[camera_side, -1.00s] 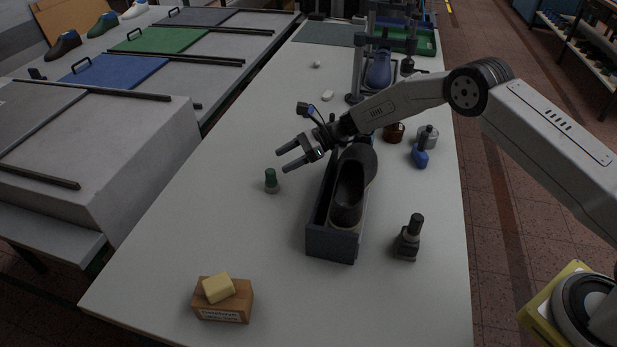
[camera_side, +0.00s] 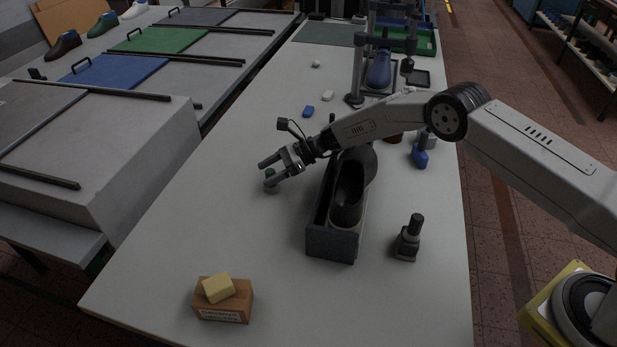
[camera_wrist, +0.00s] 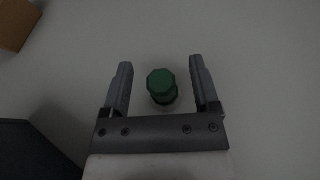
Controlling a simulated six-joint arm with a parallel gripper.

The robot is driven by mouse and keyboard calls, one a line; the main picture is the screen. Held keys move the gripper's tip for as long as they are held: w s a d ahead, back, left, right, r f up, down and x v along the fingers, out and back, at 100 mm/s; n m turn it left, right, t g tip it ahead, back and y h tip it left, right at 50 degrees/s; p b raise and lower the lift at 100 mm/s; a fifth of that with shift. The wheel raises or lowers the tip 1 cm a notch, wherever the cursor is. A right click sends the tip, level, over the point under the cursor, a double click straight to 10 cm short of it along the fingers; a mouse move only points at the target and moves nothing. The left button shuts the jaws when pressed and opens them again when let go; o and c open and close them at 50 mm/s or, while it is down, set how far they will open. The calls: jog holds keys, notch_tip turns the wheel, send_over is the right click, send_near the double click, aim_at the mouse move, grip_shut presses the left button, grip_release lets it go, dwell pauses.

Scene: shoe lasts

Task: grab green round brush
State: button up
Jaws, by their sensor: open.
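The green round brush (camera_side: 270,186) stands upright on the table, its green handle up and a pale base below. In the side view my gripper (camera_side: 264,174) is at the brush and its fingers hide part of the green handle. In the wrist view the green top of the brush (camera_wrist: 162,86) sits between the two open fingers of my gripper (camera_wrist: 160,72). Clear gaps show between the brush and each finger. The gripper is open and holds nothing.
A dark open box (camera_side: 332,246) with a dark shoe (camera_side: 349,195) stands just right of the brush. A cardboard box with a yellow block (camera_side: 219,287) is at the front. A dark-handled tool (camera_side: 410,238) stands at right. The table left of the brush is clear.

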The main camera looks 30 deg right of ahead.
aim_at(270, 171)
dwell(0.3)
grip_shut()
jog(key=shift+r, duration=0.1)
jog(key=shift+r, duration=1.55)
jog(key=s+d+r, duration=0.4)
jog(key=s+r, duration=0.5)
jog(key=s, duration=0.4)
jog(key=shift+s+r, duration=0.2)
jog(key=shift+r, duration=0.15)
jog(key=shift+d, duration=0.1)
